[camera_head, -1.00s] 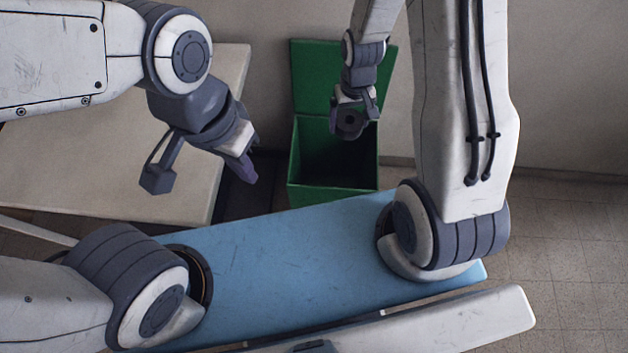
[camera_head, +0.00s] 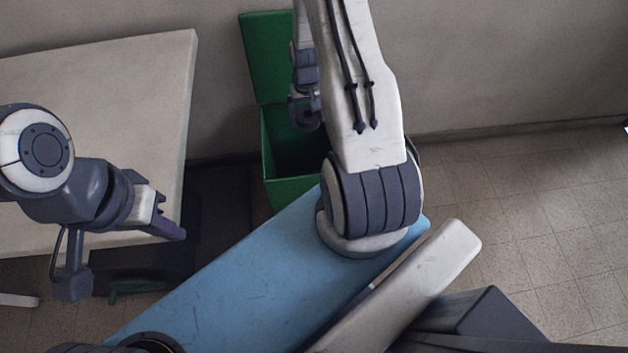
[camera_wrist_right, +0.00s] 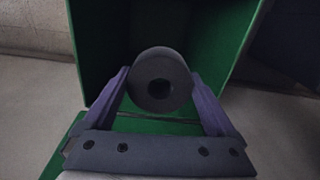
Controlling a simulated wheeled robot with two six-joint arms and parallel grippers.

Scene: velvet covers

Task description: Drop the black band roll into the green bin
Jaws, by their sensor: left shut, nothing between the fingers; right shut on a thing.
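The green bin (camera_head: 290,194) stands on the floor near the wall, its lid (camera_head: 262,50) raised behind it and its inside dark. My right gripper (camera_head: 308,116) is shut on the black band roll and holds it at the bin's opening, near the raised lid. In the right wrist view the roll (camera_wrist_right: 172,64) sits between the two fingers (camera_wrist_right: 160,84), its round end with the dark hole facing the camera, and the green bin walls (camera_wrist_right: 232,40) show behind it. My left gripper (camera_head: 180,234) is shut and empty, beside the pale table's front right edge.
A pale table (camera_head: 110,110) stands at the left, with its right edge near the bin. Dark things lie in shadow below it. A plain wall (camera_head: 470,70) runs behind the bin. The tiled floor (camera_head: 500,200) at the right is clear.

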